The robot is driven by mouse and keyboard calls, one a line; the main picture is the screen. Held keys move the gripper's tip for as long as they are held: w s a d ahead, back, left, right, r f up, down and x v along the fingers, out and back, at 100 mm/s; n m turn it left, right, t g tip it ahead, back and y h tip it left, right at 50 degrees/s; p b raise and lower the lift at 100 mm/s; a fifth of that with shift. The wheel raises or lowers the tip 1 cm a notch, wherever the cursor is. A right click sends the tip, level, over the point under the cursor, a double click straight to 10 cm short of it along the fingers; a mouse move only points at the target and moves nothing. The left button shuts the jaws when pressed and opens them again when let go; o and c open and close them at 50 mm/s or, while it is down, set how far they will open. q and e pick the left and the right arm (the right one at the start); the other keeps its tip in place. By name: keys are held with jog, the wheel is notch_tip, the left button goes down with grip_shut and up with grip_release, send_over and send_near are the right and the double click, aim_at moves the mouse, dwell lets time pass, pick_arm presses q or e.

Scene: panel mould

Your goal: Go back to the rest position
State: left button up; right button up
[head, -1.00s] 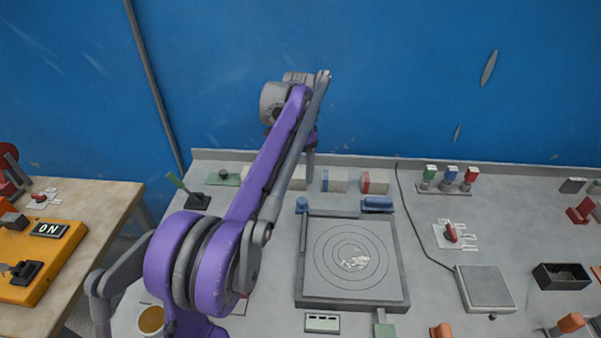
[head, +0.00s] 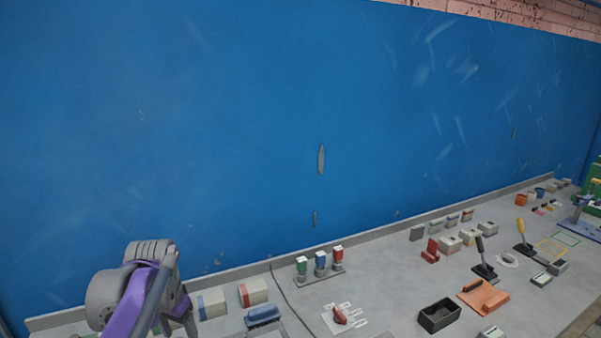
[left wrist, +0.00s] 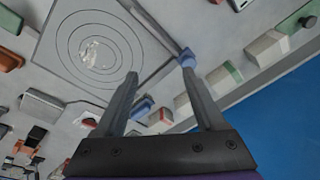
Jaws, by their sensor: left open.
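My left gripper (left wrist: 160,95) shows in the left wrist view with its two fingers apart and nothing between them. It hangs over the bench, near the square grey panel with concentric rings (left wrist: 65,75), which carries a whitish patch. In the head view only the purple and grey upper part of my left arm shows at the lower left, and its gripper is out of the frame. My right gripper is in neither view.
In the head view a blue wall (head: 240,120) stands behind the long grey bench (head: 385,285). White blocks (head: 253,291) stand beside my left arm.

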pick_arm(q)
jog(key=s+d+f+n+t, duration=0.1)
jog(key=s+d+f, duration=0.3)
jog(key=s, duration=0.6)
jog(key=s+d+f+n+t, duration=0.1)
jog(key=s+d+f+t, duration=0.2)
jog(key=s+d+f, duration=0.2)
jog(key=s+f, duration=0.3)
jog(key=s, duration=0.1)
jog(key=shift+s+f+n, duration=0.3)
jog(key=shift+s+f, duration=0.05)
